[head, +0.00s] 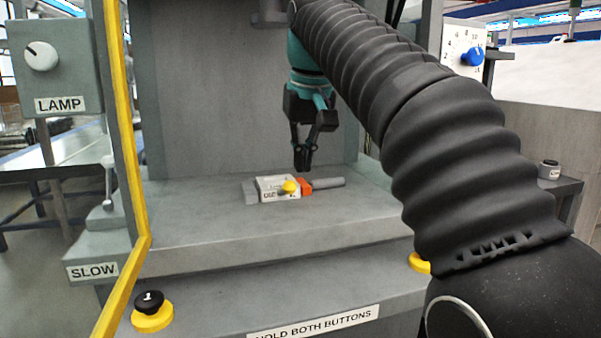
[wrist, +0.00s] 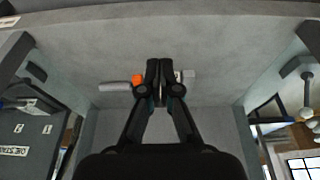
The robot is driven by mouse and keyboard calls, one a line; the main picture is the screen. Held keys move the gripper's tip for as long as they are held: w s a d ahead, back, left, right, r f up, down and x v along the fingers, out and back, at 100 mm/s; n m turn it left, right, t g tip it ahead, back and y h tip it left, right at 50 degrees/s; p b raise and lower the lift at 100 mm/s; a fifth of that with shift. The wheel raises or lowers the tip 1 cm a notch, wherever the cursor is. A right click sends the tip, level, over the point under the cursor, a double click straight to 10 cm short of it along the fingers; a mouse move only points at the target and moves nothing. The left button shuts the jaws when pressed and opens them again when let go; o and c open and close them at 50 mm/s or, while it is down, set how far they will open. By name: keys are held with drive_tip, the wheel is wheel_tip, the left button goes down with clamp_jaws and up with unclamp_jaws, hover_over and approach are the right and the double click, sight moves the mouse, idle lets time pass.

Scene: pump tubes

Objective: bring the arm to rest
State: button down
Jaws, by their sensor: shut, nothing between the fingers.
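My gripper (head: 304,165) points down, shut and empty, above the grey bench of the machine in the head view. It also shows in the wrist view (wrist: 159,65), with its fingertips together. In the wrist view the orange part (wrist: 137,80) shows left of the fingers, and the fingers hide some of the unit. My gripper appears apart from it.
A yellow-edged frame (head: 130,150) stands at the left, beside a LAMP knob (head: 41,56) and a SLOW lever (head: 107,190). A black button (head: 150,302) sits at the front left. A dial with a blue knob (head: 472,56) is at the right. The bench around the unit is clear.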

drive_tip(key=s+d+f+m+t, duration=0.1)
drive_tip(key=s+d+f+m, duration=0.1)
drive_tip(key=s+d+f, duration=0.95)
drive_tip(key=s+f, duration=0.4)
drive_tip(key=f, duration=0.4)
drive_tip(key=s+d+f+m+t+h, duration=0.1)
drive_tip(key=s+d+f, duration=0.2)
drive_tip(key=s+f, duration=0.4)
wheel_tip(320, 180, down, 3)
drive_tip(key=shift+s+r, duration=0.1)
drive_tip(key=shift+s, duration=0.15)
drive_tip(key=shift+d, duration=0.1)
